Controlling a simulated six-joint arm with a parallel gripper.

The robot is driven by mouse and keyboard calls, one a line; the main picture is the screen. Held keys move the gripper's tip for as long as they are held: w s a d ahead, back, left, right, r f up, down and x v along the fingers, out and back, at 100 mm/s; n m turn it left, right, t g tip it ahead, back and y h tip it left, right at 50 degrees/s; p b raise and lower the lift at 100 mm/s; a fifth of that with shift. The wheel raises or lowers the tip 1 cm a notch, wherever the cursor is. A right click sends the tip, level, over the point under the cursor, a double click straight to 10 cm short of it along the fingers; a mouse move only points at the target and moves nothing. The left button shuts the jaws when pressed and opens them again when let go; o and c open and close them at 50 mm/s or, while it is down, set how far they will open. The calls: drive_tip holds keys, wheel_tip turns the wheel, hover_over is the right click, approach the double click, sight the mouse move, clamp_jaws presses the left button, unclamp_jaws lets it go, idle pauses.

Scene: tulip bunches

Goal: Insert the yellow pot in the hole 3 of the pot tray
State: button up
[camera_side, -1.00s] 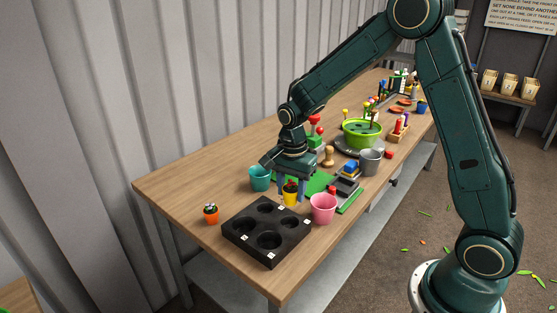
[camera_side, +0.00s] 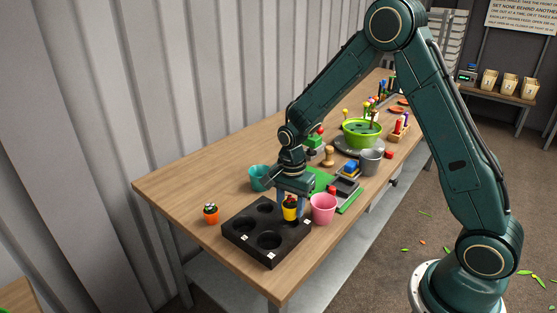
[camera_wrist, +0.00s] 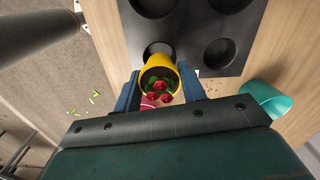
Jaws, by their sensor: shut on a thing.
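The yellow pot (camera_side: 290,213) holds a small plant with red flowers. My gripper (camera_side: 290,206) is shut on it, with one blue finger on each side. In the side view the pot is upright at the right-hand hole of the black pot tray (camera_side: 254,247) and hides most of that hole. In the wrist view the yellow pot (camera_wrist: 158,63) sits between the fingers of my gripper (camera_wrist: 160,82), overlapping the nearest hole of the tray (camera_wrist: 187,35). I cannot tell whether its base is above or inside the hole. The other tray holes are empty; their labels are too small to read.
A pink pot (camera_side: 323,209) stands close to the tray's right corner. A green mat (camera_side: 322,181) with small blocks lies behind. Bare table lies left.

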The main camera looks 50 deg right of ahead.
sight(291, 214)
drive_tip(key=shift+f, duration=0.35)
drive_tip(key=shift+f, duration=1.3)
idle(1.6)
drive_tip(key=o, duration=1.1)
drive_tip(key=shift+c, duration=0.2)
wheel_tip(291, 214, up, 13)
drive_tip(key=shift+r, duration=0.45)
